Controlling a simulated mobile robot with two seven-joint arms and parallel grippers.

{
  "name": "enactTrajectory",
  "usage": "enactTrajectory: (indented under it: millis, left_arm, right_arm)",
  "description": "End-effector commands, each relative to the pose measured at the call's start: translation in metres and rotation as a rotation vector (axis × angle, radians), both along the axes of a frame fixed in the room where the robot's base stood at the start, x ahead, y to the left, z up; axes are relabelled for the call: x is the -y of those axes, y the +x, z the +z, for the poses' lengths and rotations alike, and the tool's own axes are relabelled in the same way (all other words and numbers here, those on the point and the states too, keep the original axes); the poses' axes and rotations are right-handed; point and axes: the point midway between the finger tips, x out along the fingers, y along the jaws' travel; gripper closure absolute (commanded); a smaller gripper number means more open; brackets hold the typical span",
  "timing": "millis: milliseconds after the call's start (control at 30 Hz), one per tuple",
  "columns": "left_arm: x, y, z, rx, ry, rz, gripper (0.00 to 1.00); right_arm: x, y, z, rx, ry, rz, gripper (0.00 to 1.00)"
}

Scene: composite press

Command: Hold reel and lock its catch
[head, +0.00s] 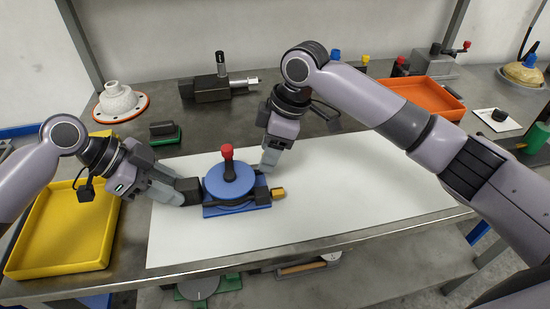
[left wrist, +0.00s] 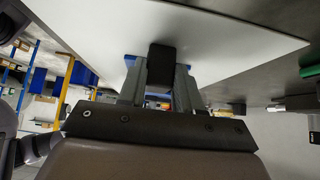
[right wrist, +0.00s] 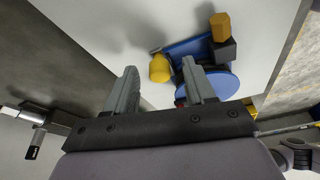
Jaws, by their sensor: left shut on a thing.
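The reel (head: 229,182) is a blue disc on a blue base, with a red-topped black post. It sits on the white mat. A black block (head: 187,190) stands at its left side. My left gripper (head: 180,192) is shut on this block, which also shows between the fingers in the left wrist view (left wrist: 161,62). An orange knob (head: 278,193) on a black block is at the reel's right. My right gripper (head: 268,168) points down at the reel's back right edge, fingers apart. In the right wrist view a yellow knob (right wrist: 160,69) lies near the gap between its fingertips. Contact is unclear.
A yellow tray (head: 62,262) is at the left, and an orange tray (head: 425,86) at the back right. A black device (head: 212,88) and a white flanged part (head: 118,100) stand behind. The white mat (head: 370,190) is clear to the right.

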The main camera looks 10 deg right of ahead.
Motion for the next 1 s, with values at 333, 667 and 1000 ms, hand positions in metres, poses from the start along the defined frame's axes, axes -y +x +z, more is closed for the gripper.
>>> enactTrajectory:
  millis: [333, 667, 1000]
  left_arm:
    - [0.0, 0.0, 0.001, 0.0, -0.001, 0.001, 1.0]
    - [-0.001, 0.0, 0.001, 0.0, -0.001, 0.001, 1.0]
    - [-0.001, 0.001, 0.001, 0.001, 0.0, 0.002, 1.0]
  right_arm:
    - [0.01, -0.001, 0.032, 0.004, 0.0, -0.002, 0.46]
    - [0.029, -0.007, 0.095, 0.003, 0.0, -0.001, 0.46]
    - [0.035, -0.009, 0.115, -0.001, -0.001, -0.001, 0.46]
